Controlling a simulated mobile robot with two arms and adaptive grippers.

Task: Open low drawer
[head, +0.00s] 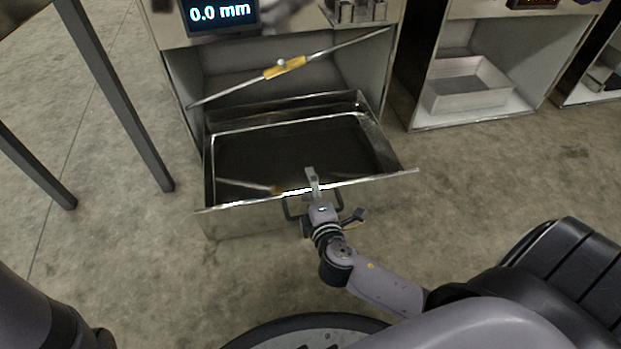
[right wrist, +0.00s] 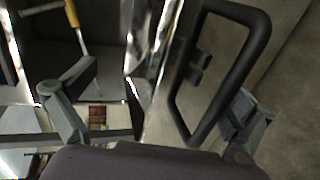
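The low drawer (head: 205,175) is a metal box pulled well out of its cabinet, with its dark inside showing. Its black loop handle (head: 290,210) is on the drawer front and shows large in the right wrist view (right wrist: 262,40). My right gripper (head: 335,193) is open at the drawer front. One finger reaches over the front's top edge and the other is outside, on the handle side. In the right wrist view the spread fingers (right wrist: 165,100) lie on either side of the drawer front and handle. Contact with the handle cannot be told. My left gripper is out of view.
A rod with a yellow grip (head: 285,67) slants across the cabinet opening above the drawer. A display reading 0.0 mm (head: 220,12) is above it. A second cabinet (head: 425,75) with a metal tray (head: 467,88) stands right. Dark table legs (head: 115,95) stand left. Concrete floor is clear around the drawer.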

